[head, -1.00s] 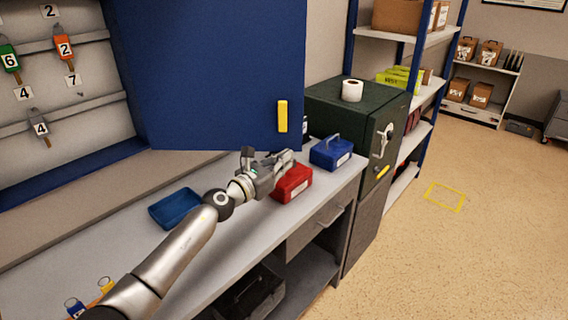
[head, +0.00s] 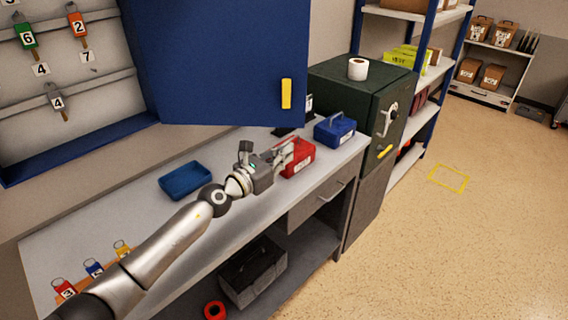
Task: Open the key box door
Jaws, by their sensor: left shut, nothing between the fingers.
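The key box door (head: 220,60) is a blue panel that stands swung open to the right of the key box (head: 85,70). A yellow handle (head: 286,94) sits near its lower right corner. Inside the box, several numbered keys hang on rails at the left. My left gripper (head: 290,152) is shut and empty, below the door and apart from the handle, in front of the red box on the counter. My right gripper is out of view.
On the counter (head: 225,217) are a blue tray (head: 186,180), a red box (head: 298,158), a blue box (head: 335,129) and several tagged keys at lower left. A dark green safe (head: 361,97) with a white roll stands right. Open floor lies beyond.

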